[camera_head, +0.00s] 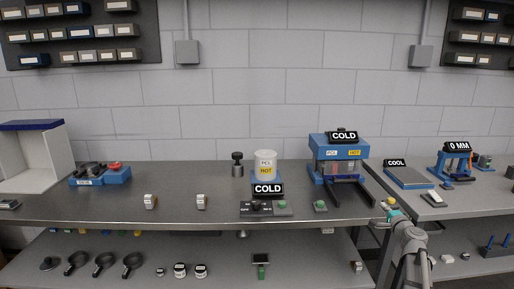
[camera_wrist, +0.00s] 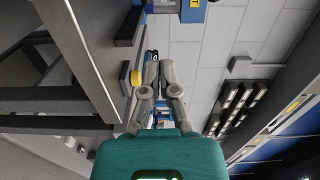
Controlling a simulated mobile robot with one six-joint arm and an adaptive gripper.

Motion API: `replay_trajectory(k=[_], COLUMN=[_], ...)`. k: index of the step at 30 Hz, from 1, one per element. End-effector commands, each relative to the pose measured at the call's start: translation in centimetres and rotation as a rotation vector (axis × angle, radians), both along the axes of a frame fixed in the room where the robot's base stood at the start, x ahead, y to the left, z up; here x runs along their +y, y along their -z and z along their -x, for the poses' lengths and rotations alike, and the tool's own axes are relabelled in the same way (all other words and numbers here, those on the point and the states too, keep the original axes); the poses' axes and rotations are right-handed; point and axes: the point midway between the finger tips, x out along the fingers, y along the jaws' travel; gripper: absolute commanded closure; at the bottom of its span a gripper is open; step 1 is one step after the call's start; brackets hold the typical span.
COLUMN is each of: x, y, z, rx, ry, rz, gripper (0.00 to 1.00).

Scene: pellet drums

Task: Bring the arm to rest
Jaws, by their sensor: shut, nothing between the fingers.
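My gripper shows in the wrist view (camera_wrist: 158,62) with its two grey fingers close together and nothing between them. The wrist view is turned on its side. In the head view my gripper (camera_head: 390,203) is at the right, near the front edge of the bench beside the gap between the two benches. My arm comes up from the lower right behind it.
The main bench (camera_head: 100,207) holds a blue press (camera_head: 338,155), a white PCL pot (camera_head: 265,162) and a dark control box (camera_head: 256,208). The right bench (camera_head: 460,205) holds a blue plate (camera_head: 408,177) and a gauge stand (camera_head: 456,165). A lower shelf (camera_head: 210,265) holds pans.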

Motion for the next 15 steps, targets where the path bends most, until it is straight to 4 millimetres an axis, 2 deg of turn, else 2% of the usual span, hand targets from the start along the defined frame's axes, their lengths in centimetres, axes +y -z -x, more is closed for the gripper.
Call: replay_trajectory(k=[11, 15], x=[5.9, 9.0], y=[1.5, 2.6], z=[0.4, 0.9], rx=[0.068, 0.112], ry=[-0.138, -0.218], rz=[0.12, 0.19], gripper=[1.0, 1.0])
